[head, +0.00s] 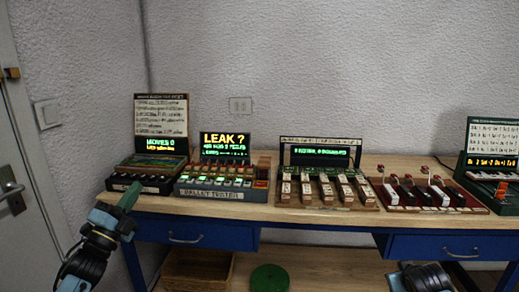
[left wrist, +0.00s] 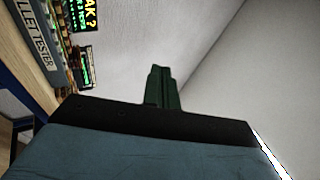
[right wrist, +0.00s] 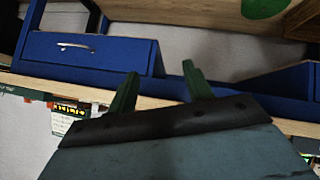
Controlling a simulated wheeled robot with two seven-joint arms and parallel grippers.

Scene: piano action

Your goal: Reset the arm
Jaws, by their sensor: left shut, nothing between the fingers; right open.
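My left gripper (head: 129,195) is at the left of the head view, in front of the left end of the workbench. Its green fingers (left wrist: 160,88) are pressed together with nothing between them in the left wrist view. My right arm shows only as a dark part at the bottom right of the head view. In the right wrist view my right gripper (right wrist: 160,90) has its two green fingers spread apart and empty. Behind them are a blue drawer (right wrist: 90,50) and the edge of the bench. Neither gripper touches any device.
The wooden bench top (head: 265,212) carries a row of devices: a moves panel (head: 160,145), the mallet tester (head: 222,183), key models (head: 325,188), a red-based key model (head: 425,192) and a green console (head: 490,165). A green disc (head: 270,278) lies on the lower shelf. A door (head: 15,200) stands left.

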